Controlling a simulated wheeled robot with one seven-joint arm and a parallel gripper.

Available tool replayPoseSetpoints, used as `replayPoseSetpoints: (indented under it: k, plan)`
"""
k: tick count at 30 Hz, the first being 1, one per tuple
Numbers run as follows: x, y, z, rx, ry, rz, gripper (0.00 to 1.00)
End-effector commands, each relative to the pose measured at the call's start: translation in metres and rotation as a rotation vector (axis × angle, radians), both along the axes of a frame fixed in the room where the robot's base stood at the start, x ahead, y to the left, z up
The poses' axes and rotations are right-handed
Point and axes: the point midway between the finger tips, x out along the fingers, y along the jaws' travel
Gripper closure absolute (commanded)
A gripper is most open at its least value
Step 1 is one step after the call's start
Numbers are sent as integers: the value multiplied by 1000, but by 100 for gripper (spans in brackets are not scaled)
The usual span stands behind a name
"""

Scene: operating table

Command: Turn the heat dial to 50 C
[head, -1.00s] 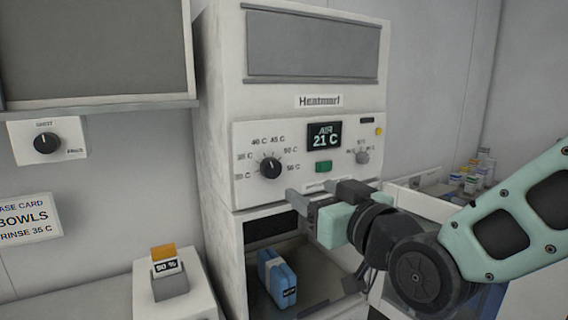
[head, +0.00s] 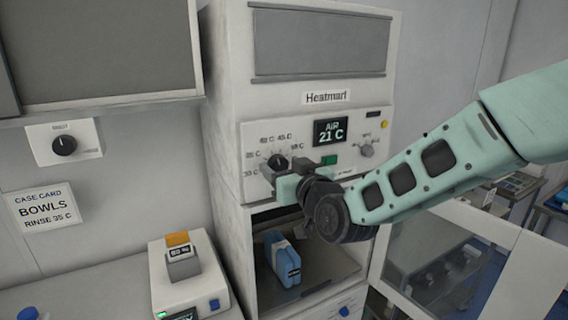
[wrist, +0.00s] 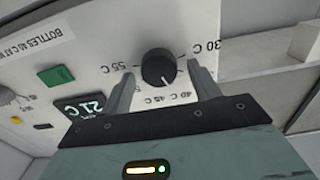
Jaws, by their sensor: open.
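The heat dial (head: 277,162) is a black round knob on the white front panel of the warming cabinet, ringed by Celsius marks. In the wrist view the dial (wrist: 159,67) lies between my two open fingers, which appear to stand clear of it. That view is upside down; the dial's white mark points toward about the 40 C label. My gripper (head: 292,168) is in front of the panel and partly hides the lower labels in the head view. The display (head: 331,131) reads AIR 21 C.
A green button (head: 329,160) and a smaller grey knob (head: 367,150) sit right of the dial. Below, an open compartment holds a blue pack (head: 283,260). A case card (head: 42,207) on the left wall reads BOWLS RINSE 35 C.

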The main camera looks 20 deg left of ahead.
Motion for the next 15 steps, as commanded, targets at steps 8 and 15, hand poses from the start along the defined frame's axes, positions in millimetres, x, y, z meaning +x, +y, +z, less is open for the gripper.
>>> replayPoseSetpoints:
  k: [8, 15]
  plan:
    - [0, 0, 0, 0, 0, 0, 61]
    - [0, 0, 0, 1, 2, 0, 82]
